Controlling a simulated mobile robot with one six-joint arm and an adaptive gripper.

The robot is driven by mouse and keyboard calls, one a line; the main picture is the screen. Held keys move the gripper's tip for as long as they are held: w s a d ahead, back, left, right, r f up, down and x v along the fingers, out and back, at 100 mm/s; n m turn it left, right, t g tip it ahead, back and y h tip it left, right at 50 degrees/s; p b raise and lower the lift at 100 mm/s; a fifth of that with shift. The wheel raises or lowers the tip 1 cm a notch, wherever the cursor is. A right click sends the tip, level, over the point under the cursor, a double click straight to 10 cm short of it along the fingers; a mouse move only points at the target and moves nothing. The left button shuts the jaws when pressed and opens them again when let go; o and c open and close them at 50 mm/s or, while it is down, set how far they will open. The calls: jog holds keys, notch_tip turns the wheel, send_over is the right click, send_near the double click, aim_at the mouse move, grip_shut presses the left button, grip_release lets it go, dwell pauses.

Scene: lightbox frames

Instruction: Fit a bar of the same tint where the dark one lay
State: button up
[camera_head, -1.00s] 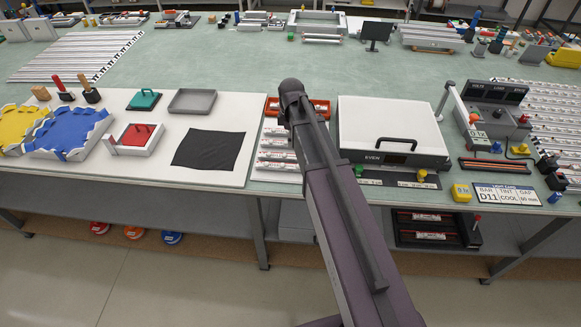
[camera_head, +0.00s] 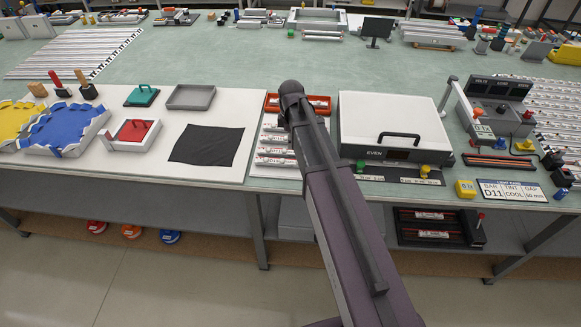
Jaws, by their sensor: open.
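The white lightbox (camera_head: 392,118) stands closed at the bench middle, with a black handle and a small display reading EVEN. Several pale bars (camera_head: 272,150) with red marks lie in a white rack left of it, partly behind my arm. An orange-red tray (camera_head: 323,112) behind the rack holds at least one bar. A sign (camera_head: 511,190) reads BAR D11, TINT COOL, GAP 60 mm. A black tray (camera_head: 458,226) with bars sits on the lower shelf. No dark bar can be told apart. My arm reaches up across the rack's right side; my gripper's fingers do not show.
A console (camera_head: 498,103) with dark screens, knobs and a lever stands right of the lightbox. More bars lie in rows (camera_head: 567,118) at the far right. A black cloth (camera_head: 207,145) lies on the white board. Free bench top (camera_head: 200,60) lies behind.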

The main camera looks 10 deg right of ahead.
jog(key=b, duration=0.5)
send_over(290, 160)
jog(key=shift+s+d+f, duration=0.15)
jog(key=shift+f, duration=2.45)
jog(key=shift+f, duration=0.1)
jog(key=shift+f+b, duration=2.35)
jog(key=shift+f, duration=0.15)
grip_shut()
